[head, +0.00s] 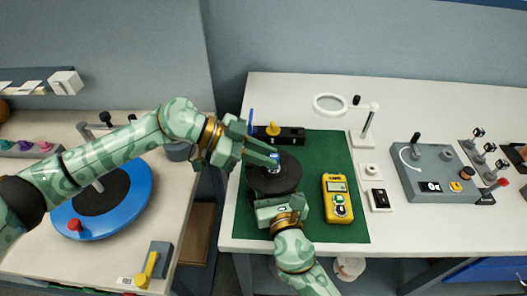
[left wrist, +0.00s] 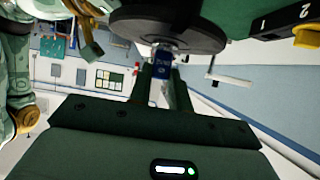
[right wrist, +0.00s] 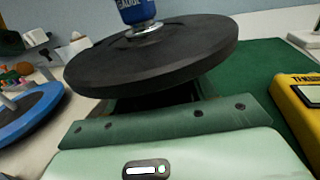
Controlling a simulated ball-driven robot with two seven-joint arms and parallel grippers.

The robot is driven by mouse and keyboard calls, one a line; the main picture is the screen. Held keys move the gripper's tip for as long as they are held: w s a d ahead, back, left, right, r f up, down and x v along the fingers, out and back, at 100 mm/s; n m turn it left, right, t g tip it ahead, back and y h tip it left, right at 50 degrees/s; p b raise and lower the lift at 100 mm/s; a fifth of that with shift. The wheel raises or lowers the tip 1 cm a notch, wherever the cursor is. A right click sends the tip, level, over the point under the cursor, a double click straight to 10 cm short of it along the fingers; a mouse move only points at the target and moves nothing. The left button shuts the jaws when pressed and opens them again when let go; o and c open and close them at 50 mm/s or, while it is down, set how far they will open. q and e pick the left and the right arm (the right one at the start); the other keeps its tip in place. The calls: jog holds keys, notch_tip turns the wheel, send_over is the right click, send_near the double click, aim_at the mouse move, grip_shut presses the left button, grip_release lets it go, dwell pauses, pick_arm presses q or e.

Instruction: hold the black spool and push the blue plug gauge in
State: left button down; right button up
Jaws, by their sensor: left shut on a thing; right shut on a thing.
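The black spool (head: 282,180) is a wide black disc above the green mat (head: 325,160); it also shows in the left wrist view (left wrist: 165,25) and the right wrist view (right wrist: 150,65). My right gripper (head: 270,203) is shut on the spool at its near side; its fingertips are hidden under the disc. The blue plug gauge (head: 274,158) stands at the spool's centre, its blue body (right wrist: 137,10) above a bright metal part at the hub. How deep it sits I cannot tell. My left gripper (head: 268,157) is shut on the gauge (left wrist: 161,64).
A yellow meter (head: 338,208) lies right of the spool. A black block with a yellow knob (head: 290,135) is behind it. A ring stand (head: 366,125) and a grey box (head: 430,172) stand further right. A blue turntable (head: 135,195) is on the left table.

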pick_arm(q)
jog(key=shift+f, duration=0.25)
jog(key=c, duration=1.2)
grip_release()
jog(key=shift+r, duration=0.1)
jog(key=shift+a+r, duration=0.1)
jog(key=shift+a, duration=0.15)
jog(key=v, duration=1.1)
jog(key=shift+a+r, duration=0.15)
jog(key=shift+a, duration=0.05)
